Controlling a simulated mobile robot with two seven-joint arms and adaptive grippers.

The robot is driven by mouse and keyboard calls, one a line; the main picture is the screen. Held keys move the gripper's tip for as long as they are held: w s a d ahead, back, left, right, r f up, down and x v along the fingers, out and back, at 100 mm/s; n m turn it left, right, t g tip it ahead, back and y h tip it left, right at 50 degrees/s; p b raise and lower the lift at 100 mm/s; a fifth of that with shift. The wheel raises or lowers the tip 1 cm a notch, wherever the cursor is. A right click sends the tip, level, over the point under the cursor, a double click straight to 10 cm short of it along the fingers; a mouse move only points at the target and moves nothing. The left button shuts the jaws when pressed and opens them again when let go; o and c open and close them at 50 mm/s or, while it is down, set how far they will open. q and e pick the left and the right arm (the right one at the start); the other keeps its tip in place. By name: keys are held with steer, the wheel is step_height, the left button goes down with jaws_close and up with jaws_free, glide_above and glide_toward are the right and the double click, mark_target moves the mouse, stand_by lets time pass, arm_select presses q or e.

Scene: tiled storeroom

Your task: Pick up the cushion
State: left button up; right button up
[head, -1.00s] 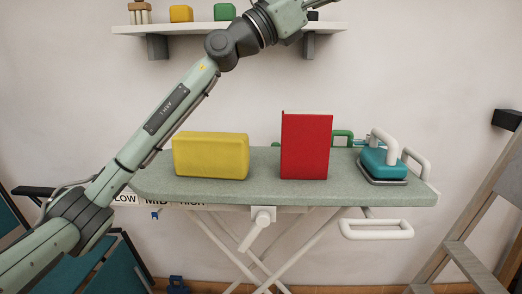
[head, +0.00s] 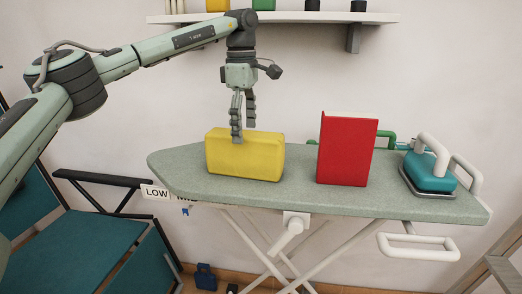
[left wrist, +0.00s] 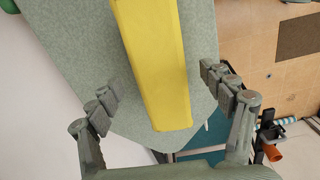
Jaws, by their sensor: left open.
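The cushion is most likely the yellow block-shaped thing (head: 246,158) on the left part of the grey-green ironing board (head: 370,203). My left gripper (head: 243,128) hangs down over the yellow cushion, fingers pointing down, with one finger overlapping its front in the head view. In the left wrist view the cushion (left wrist: 155,65) runs between the two spread fingers (left wrist: 163,98), with a gap on each side. The gripper is open and holds nothing. My right gripper does not show.
A red upright book-like thing (head: 346,150) stands right of the cushion. A teal iron (head: 430,170) sits at the board's right end. A white wall shelf (head: 300,16) with small items is above. A teal chair (head: 85,250) is at lower left.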

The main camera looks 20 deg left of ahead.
mark_target(245, 157)
arm_select(q)
step_height(245, 157, down, 8)
steer(key=shift+a+f, duration=0.1)
steer(key=shift+f, duration=0.05)
stand_by(0.3)
steer(key=shift+c, duration=0.3)
steer(key=c, duration=1.2)
